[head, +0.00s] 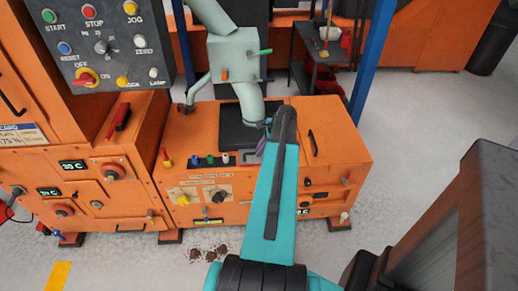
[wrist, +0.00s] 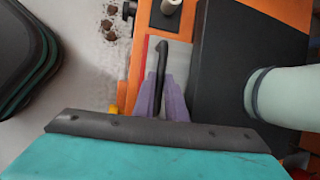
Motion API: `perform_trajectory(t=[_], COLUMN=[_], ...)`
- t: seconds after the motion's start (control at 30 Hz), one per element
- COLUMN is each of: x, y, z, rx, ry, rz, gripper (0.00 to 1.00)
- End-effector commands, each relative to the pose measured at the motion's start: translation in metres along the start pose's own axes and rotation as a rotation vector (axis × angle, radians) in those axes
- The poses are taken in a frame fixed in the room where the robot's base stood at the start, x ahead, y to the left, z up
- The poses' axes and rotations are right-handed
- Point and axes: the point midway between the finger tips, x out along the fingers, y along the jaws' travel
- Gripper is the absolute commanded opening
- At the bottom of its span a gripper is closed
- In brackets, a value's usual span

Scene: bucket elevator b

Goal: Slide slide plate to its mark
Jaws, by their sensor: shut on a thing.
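The slide plate (wrist: 181,52) is a light grey plate with a dark bar handle (wrist: 161,50), set in the orange machine top beside a black panel. My gripper (wrist: 161,82) has purple fingers on both sides of the handle and is shut on it. In the head view my gripper (head: 262,148) is mostly hidden behind my teal arm, and only a small piece of the plate (head: 249,157) shows. A thin red strip (wrist: 144,58) runs along the plate's left edge in the wrist view. I cannot tell whether it is the mark.
A pale green chute (head: 250,103) comes down onto the black panel (head: 237,134), close to my gripper. Several coloured knobs line the machine's front edge. A control panel (head: 100,45) stands at the upper left. Brown lumps (head: 209,253) lie on the open grey floor.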

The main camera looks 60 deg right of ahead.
Motion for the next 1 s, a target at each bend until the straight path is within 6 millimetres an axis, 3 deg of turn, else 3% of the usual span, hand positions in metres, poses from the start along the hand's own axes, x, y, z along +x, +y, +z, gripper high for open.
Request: perform_trajectory(t=[0.23, 0.27, 0.37, 0.77, 1.0], x=[0.000, 0.000, 0.000, -0.002, -0.019], y=[0.001, 0.001, 0.000, 0.000, 0.000], z=[0.000, 0.000, 0.000, 0.000, -0.001], rx=[0.000, 0.000, -0.001, -0.001, 0.000], ry=[0.001, 0.001, 0.001, 0.000, 0.001], rz=[0.002, 0.002, 0.001, 0.001, -0.001], gripper=[0.00, 0.15, 0.30, 0.30, 0.30])
